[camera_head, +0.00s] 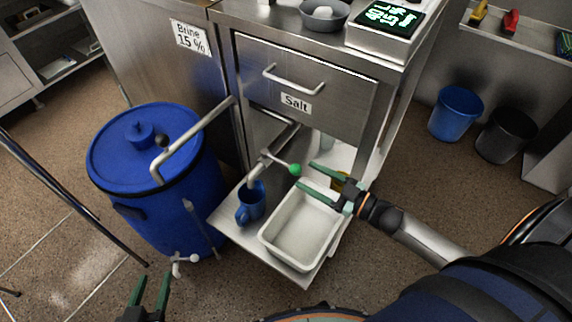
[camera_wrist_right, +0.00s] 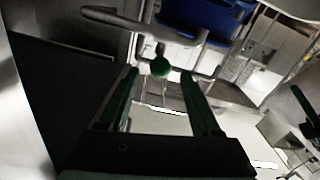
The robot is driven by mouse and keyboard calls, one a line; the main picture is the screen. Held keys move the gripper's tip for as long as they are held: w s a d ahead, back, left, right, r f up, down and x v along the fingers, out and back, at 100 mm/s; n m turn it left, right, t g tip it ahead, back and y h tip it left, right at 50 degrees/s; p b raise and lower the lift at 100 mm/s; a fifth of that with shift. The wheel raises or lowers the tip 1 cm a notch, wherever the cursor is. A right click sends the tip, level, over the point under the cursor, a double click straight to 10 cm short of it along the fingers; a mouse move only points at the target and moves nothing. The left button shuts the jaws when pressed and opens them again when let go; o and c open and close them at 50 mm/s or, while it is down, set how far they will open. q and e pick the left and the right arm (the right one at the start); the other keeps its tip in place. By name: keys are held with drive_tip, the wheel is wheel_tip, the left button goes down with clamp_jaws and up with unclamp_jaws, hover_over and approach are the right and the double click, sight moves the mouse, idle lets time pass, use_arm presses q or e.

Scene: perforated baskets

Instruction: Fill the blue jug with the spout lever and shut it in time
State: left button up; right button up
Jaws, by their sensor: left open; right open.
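The blue jug (camera_head: 252,203) stands upright on the left of the low metal shelf, below the spout (camera_head: 258,174). The spout lever (camera_head: 280,165) is a thin bar ending in a green ball (camera_head: 295,169). My right gripper (camera_head: 305,175) is open with its fingertips close to the green ball. In the right wrist view the ball (camera_wrist_right: 158,67) appears between the tips of my open right gripper (camera_wrist_right: 160,75), with no clear grip on it. My left gripper (camera_head: 150,285) is open and empty at the bottom left. The jug's fill level cannot be made out.
A white tray (camera_head: 264,239) sits right of the jug on the metal shelf (camera_head: 300,279). A blue barrel (camera_head: 104,170) stands left of it, with a bent pipe (camera_head: 200,124) above. The Salt drawer (camera_head: 335,97) is shut above. Blue and black bins stand at right.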

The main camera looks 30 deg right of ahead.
sight(290, 166)
drive_tip(key=b+x, duration=0.1)
drive_tip(key=x, duration=0.5)
drive_tip(key=shift+w, duration=0.1)
use_arm(q)
drive_tip(key=w+r+m+t+h, duration=0.1)
drive_tip(key=w+r+t, duration=0.2)
drive_tip(key=r, duration=0.4)
use_arm(e)
drive_tip(key=shift+w+a, duration=0.35)
drive_tip(key=shift+w, duration=0.15)
drive_tip(key=shift+c, duration=0.2)
clamp_jaws()
